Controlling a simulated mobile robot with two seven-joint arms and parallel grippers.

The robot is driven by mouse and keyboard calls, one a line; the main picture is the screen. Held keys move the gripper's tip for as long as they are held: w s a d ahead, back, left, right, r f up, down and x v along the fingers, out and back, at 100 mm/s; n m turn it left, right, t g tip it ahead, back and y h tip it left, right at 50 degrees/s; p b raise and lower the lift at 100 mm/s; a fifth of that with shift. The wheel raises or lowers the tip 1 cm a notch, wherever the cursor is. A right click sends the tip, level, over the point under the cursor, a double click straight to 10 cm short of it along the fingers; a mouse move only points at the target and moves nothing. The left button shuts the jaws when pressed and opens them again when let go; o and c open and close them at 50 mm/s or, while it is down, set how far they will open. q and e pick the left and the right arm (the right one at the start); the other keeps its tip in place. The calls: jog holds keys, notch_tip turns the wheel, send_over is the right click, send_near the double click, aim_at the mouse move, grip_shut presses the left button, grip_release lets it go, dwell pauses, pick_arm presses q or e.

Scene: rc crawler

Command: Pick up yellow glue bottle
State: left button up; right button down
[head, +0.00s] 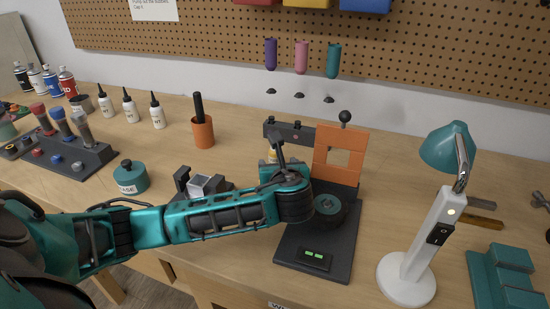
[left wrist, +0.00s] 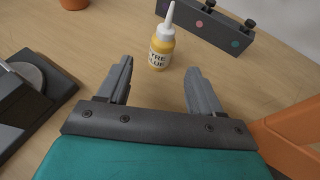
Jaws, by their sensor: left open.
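The yellow glue bottle (left wrist: 159,52) stands upright on the wooden table in the left wrist view, with a white cap and pale nozzle and a white label. In the head view only a small part of the bottle (head: 271,156) shows, behind my left gripper (head: 279,150). In the left wrist view my left gripper (left wrist: 160,72) is open and empty. Its two fingers point toward the bottle, which is just beyond the fingertips and roughly centred between them. No contact shows. My right gripper is in neither view.
A dark bar with knobs (left wrist: 208,25) stands just behind the bottle. An orange frame (head: 337,155) on a dark base is right of my gripper. An orange cup (head: 203,132) stands to the left. A dark clamp-like fixture (head: 200,185) is near my forearm.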

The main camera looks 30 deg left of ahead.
aim_at(276, 159)
pick_arm(q)
jog(key=x, duration=0.5)
jog(key=shift+w+a+f+b, duration=0.1)
jog(key=shift+w+f+b, duration=0.1)
jog(key=shift+w+b, duration=0.1)
jog(key=c, duration=1.1)
jog(key=shift+r, duration=0.1)
jog(key=shift+c, duration=0.2)
